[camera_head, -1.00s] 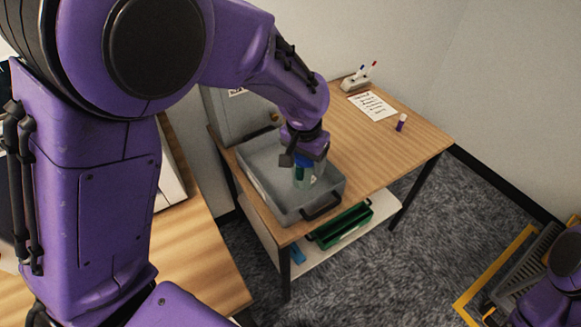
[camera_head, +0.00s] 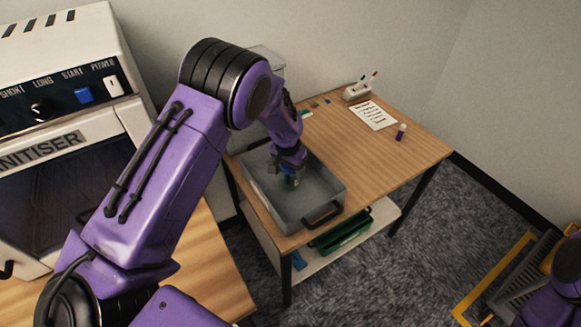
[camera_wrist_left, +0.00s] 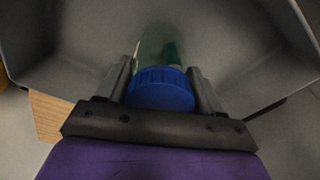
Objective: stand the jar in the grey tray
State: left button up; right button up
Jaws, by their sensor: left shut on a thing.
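The jar (camera_wrist_left: 160,52) is clear with green contents and a blue lid (camera_wrist_left: 161,89), seen in the left wrist view between my left gripper's fingers. My left gripper (camera_head: 290,172) is shut on the jar at its lid, inside the walls of the grey tray (camera_head: 323,191). The tray stands on the wooden table at its left end. The gripper hides much of the jar in the head view, and I cannot tell whether its base touches the tray floor. The fingertips of my right gripper do not show.
A sanitiser (camera_head: 62,130) stands at the left. A green bin (camera_head: 342,229) sits on the shelf below the table. A paper sheet (camera_head: 373,115), a pen holder (camera_head: 357,91) and a small purple bottle (camera_head: 401,132) are at the back.

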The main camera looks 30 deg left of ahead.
pick_arm(q)
jog(key=shift+f, duration=0.2)
jog(key=o, duration=1.2)
jog(key=shift+c, duration=0.2)
jog(key=r, duration=0.4)
jog(key=s+r+b, duration=0.1)
jog(key=r, duration=0.7)
jog(key=shift+s+r+b, duration=0.15)
jog(key=shift+s+b, duration=0.1)
jog(key=shift+b, duration=0.15)
jog(key=shift+a, duration=0.1)
